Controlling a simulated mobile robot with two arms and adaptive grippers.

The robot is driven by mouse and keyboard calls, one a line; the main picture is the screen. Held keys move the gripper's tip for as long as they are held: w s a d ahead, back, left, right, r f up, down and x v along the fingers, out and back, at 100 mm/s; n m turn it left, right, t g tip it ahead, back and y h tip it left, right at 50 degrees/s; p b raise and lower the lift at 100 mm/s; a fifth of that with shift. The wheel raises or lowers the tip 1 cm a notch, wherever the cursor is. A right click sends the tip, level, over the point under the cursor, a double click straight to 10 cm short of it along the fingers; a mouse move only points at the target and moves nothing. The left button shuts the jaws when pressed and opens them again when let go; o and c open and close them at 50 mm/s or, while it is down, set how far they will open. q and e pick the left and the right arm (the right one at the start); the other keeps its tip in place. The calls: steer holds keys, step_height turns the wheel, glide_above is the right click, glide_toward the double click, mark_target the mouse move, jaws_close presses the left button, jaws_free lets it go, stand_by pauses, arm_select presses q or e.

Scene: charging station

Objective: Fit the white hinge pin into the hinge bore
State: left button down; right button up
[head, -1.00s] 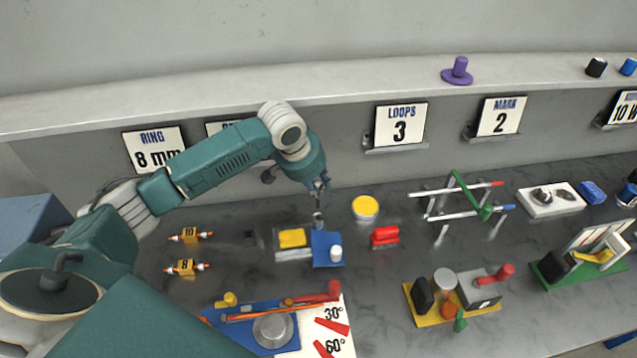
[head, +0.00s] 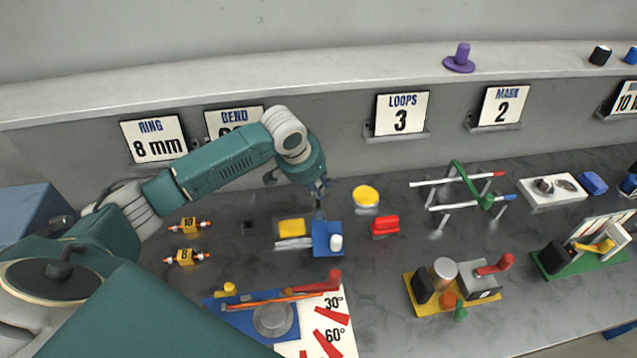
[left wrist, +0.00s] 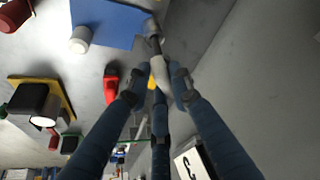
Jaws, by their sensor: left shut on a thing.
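My left gripper (head: 320,188) points down over the back edge of a blue plate (head: 321,240). In the left wrist view its fingers (left wrist: 160,82) are shut on a whitish pin (left wrist: 161,68), which I take to be the hinge pin. A dark, thinner shaft runs on from the pin to a grey rounded piece (left wrist: 151,25) at the edge of the blue plate (left wrist: 118,14). That grey piece may be the hinge bore; I cannot tell how the pin and bore meet. A separate white cylinder (head: 336,242) stands on the plate. My right gripper does not show.
A yellow-topped grey block (head: 292,228) stands just left of the plate. A red block (head: 385,226) and a yellow round pot (head: 366,196) are to the right. A blue bending fixture (head: 228,310) is in front. Bare counter lies between the plate and that fixture.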

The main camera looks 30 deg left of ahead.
arm_select(q)
steer(key=shift+f+b, duration=0.45)
steer(key=shift+f, duration=2.2)
steer(key=c, duration=1.5)
jaws_free()
steer(key=v, duration=1.2)
